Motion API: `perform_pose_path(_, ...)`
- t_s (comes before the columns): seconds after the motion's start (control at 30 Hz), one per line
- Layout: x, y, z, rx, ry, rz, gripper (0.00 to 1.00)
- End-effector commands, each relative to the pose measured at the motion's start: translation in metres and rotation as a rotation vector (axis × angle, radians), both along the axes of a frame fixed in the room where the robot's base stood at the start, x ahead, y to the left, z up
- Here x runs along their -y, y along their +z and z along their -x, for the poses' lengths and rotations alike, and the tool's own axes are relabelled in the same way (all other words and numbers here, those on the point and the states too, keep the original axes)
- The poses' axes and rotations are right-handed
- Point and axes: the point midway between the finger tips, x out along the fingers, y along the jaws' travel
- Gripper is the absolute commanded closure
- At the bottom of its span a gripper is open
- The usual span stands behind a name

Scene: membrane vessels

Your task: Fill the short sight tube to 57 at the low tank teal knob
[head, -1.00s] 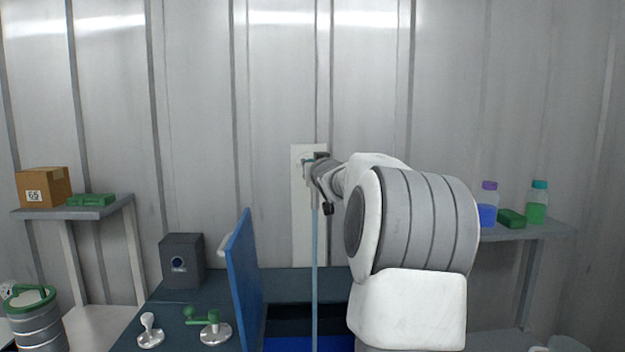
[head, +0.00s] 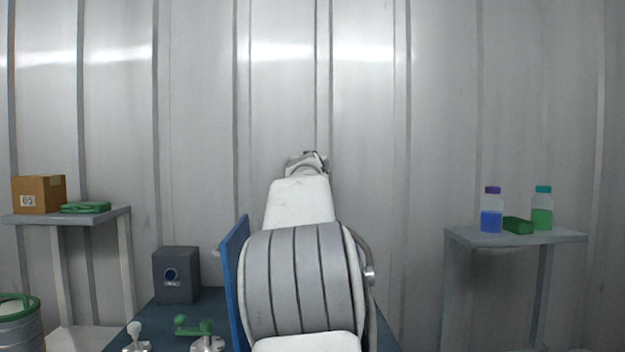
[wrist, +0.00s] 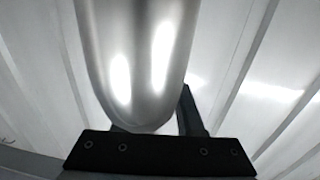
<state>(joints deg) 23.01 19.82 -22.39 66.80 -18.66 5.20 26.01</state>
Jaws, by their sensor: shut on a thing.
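My gripper (head: 308,160) is at the far end of my outstretched arm in the head view, up against the back wall, mostly hidden by my own arm. Its jaw tips and what they hold cannot be made out there. In the wrist view, a dark bar with screws and a dark finger-like part of my gripper (wrist: 190,112) show beside a large, shiny, rounded metal form; I cannot tell what that form is. The sight tube, the low tank and the teal knob cannot be seen now; my arm covers the middle of the head view.
A blue upright panel (head: 234,282) stands left of my arm. A dark box (head: 177,288), a white knob (head: 135,330) and a green handle (head: 195,328) are on the dark bench. Shelves stand at left (head: 100,216) and right (head: 550,238), the right one with two bottles.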

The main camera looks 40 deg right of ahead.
Motion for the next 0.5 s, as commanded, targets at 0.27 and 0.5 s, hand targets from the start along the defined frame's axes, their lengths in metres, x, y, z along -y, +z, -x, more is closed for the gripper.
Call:
perform_pose_path(0.27,-0.0013,-0.0043,-0.0019,-0.001,-0.070,0.001,1.00)
perform_pose_path(0.5,-0.0010,-0.0043,-0.0022,-0.003,-0.138,0.001,1.00)
